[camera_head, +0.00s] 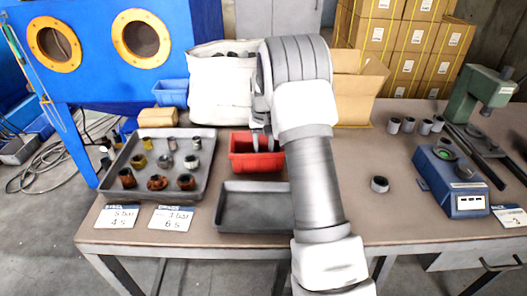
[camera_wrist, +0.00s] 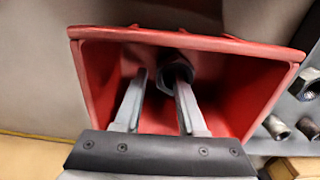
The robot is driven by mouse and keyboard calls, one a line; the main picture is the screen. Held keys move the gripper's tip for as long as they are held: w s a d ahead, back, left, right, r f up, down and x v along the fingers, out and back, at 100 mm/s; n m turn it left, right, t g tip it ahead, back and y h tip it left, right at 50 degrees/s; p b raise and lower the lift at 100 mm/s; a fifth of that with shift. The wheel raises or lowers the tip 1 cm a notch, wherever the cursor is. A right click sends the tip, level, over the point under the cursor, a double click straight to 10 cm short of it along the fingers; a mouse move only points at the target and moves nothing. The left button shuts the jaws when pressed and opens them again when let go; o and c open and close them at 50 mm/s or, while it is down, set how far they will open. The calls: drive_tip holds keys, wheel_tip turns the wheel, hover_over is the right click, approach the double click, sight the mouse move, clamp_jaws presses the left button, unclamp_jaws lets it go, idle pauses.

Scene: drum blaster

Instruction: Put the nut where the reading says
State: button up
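My gripper (camera_head: 262,142) points down into the red bin (camera_head: 243,162) in the head view. In the wrist view my gripper (camera_wrist: 161,78) has its fingers apart inside the red bin (camera_wrist: 95,85). A dark nut (camera_wrist: 177,70) lies in the bin by the right fingertip, partly hidden by that finger and not centred between the two. A blue device (camera_head: 452,180) with a small display (camera_head: 470,203) stands at the right; its reading is too small to tell. A dark ring-shaped piece (camera_head: 379,184) stands alone on the table.
A grey tray (camera_head: 201,193) with several nuts and fittings is at the left, with two cards (camera_head: 119,216) in front. An empty grey tray (camera_head: 253,226) lies before the bin. A white sack (camera_head: 222,95) stands behind it. Several grey pieces (camera_head: 409,124) and a green press (camera_head: 480,92) are at the right.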

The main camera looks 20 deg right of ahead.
wheel_tip(320, 180, up, 12)
drive_tip(key=p, duration=0.3)
drive_tip(key=s+a+r+n+t, duration=0.1)
drive_tip(key=s+a+r, duration=0.4)
drive_tip(key=s+r, duration=0.3)
drive_tip(key=s+a+r+n+t, duration=0.1)
drive_tip(key=s+a+r+t, duration=0.15)
drive_tip(key=s, duration=0.55)
drive_tip(key=s+a+r+n+t, duration=0.1)
drive_tip(key=s+a+r, duration=0.3)
drive_tip(key=s, duration=0.3)
drive_tip(key=s+a+f+n+t, duration=0.1)
drive_tip(key=s+a+f, duration=0.15)
drive_tip(key=s, duration=0.75)
wheel_tip(320, 180, up, 12)
drive_tip(key=p, duration=1.3)
drive_tip(key=shift+d, duration=0.15)
drive_tip(key=shift+d, duration=0.15)
